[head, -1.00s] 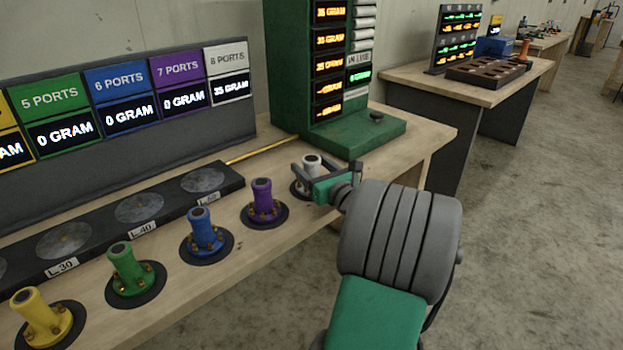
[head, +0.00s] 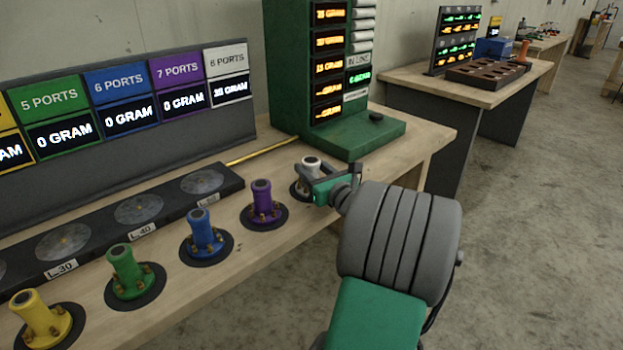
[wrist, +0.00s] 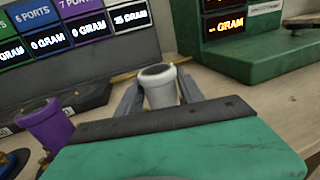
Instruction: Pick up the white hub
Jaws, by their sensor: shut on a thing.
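The white hub (head: 311,164) stands upright at the right end of the row of hubs, over a dark round pad. My gripper (head: 316,172) reaches it from the right, with its fingers on either side of the hub's neck. In the wrist view the white hub (wrist: 159,87) sits between the two grey fingers of my gripper (wrist: 160,95), which is shut on it. The hub's lower part is hidden behind the gripper body in the wrist view. I cannot tell whether its base is clear of the pad.
The purple hub (head: 262,203) stands close to the left, then the blue hub (head: 204,236), green hub (head: 127,272) and yellow hub (head: 42,318). A black rack with round discs (head: 105,231) lies behind them. A green display stand (head: 372,139) is behind right.

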